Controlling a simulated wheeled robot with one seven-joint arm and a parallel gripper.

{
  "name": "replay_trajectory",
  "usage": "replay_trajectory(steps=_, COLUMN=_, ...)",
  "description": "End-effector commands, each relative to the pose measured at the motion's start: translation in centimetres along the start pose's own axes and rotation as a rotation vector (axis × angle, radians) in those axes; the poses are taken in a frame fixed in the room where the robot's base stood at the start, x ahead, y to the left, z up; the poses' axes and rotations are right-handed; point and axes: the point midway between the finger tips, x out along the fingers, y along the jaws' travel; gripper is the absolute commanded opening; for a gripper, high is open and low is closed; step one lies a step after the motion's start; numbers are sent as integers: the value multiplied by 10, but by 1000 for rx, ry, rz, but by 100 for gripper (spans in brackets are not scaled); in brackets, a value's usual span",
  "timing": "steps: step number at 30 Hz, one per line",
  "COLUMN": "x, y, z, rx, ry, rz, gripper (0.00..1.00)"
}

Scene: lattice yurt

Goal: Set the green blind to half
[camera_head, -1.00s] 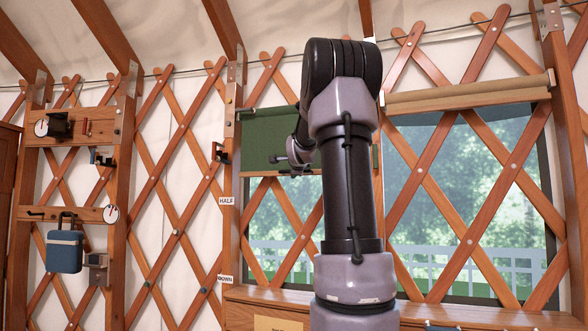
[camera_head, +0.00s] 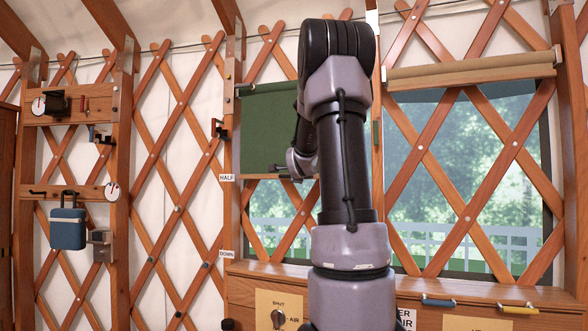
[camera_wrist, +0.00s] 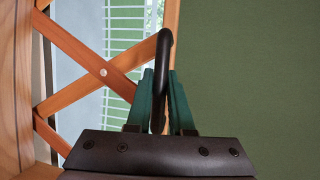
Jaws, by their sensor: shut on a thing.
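The green blind (camera_head: 266,125) hangs over the left window, its lower edge level with the HALF label (camera_head: 227,178). The DOWN label (camera_head: 227,253) is lower on the same post. My gripper (camera_head: 284,172) is at the blind's lower edge, partly hidden by my arm. In the wrist view, the green cloth (camera_wrist: 250,75) fills the right side, beside its wooden bottom bar (camera_wrist: 172,18). A black loop handle (camera_wrist: 163,50) stands between the teal fingers of my gripper (camera_wrist: 161,78), which are shut on it.
A tan blind (camera_head: 470,70) is rolled up over the right window. A wooden ledge with a panel marked AIR (camera_head: 280,302) runs below the windows. Lattice strips cross both windows.

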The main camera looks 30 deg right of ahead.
Motion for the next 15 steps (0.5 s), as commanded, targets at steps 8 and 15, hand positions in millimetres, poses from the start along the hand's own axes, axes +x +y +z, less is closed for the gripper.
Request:
replay_trajectory(steps=8, x=1, y=6, z=0, rx=1, ry=0, rz=0, gripper=0)
replay_trajectory(steps=15, x=1, y=5, z=0, rx=1, ry=0, rz=0, gripper=39)
